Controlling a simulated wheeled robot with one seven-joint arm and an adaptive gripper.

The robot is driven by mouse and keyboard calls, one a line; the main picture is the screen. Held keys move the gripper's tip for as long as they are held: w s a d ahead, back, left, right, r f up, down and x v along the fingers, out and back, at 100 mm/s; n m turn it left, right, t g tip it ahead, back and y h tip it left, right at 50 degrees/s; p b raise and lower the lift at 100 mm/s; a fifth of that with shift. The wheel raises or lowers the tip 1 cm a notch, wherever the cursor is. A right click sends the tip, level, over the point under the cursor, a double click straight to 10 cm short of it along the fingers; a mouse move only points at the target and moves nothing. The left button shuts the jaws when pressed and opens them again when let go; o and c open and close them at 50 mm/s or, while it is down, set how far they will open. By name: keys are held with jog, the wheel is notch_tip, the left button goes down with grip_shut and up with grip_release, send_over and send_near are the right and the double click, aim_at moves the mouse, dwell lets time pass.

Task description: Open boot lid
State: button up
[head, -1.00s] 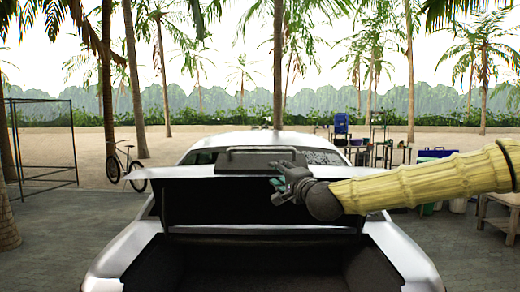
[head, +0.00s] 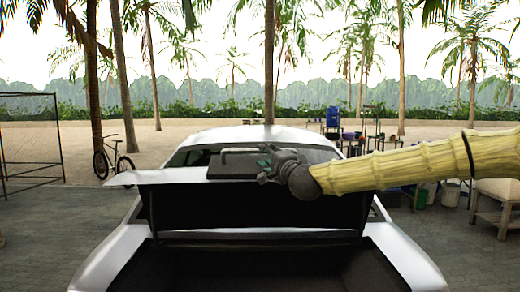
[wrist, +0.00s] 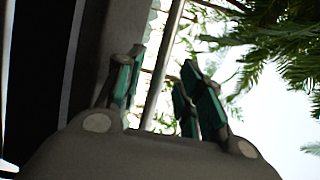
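The boot lid (head: 165,178) of the white car is raised in the head view. Its dark inner face (head: 250,205) is turned toward me, and the dark boot (head: 260,268) lies exposed below. A dark panel with a bar handle (head: 238,151) stands at the lid's top edge. My gripper (head: 266,168) is at the right end of this panel, close to the handle. In the wrist view, my gripper (wrist: 160,95) has its teal-padded fingers apart. A thin pale bar (wrist: 166,60) runs between them with gaps showing on both sides. Contact with the lid cannot be told.
A black frame (head: 58,140) and a bicycle (head: 113,160) stand at the left. A bench (head: 497,205) stands at the right edge. Paved ground beside the car's left is clear.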

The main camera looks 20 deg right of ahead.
jog(key=w, duration=0.1)
jog(key=w+p, duration=0.1)
jog(key=w, duration=0.1)
jog(key=shift+w+a+r, duration=0.3)
jog(key=shift+w+r, duration=0.1)
jog(key=shift+w+p, duration=0.45)
jog(key=shift+w, duration=0.2)
grip_shut()
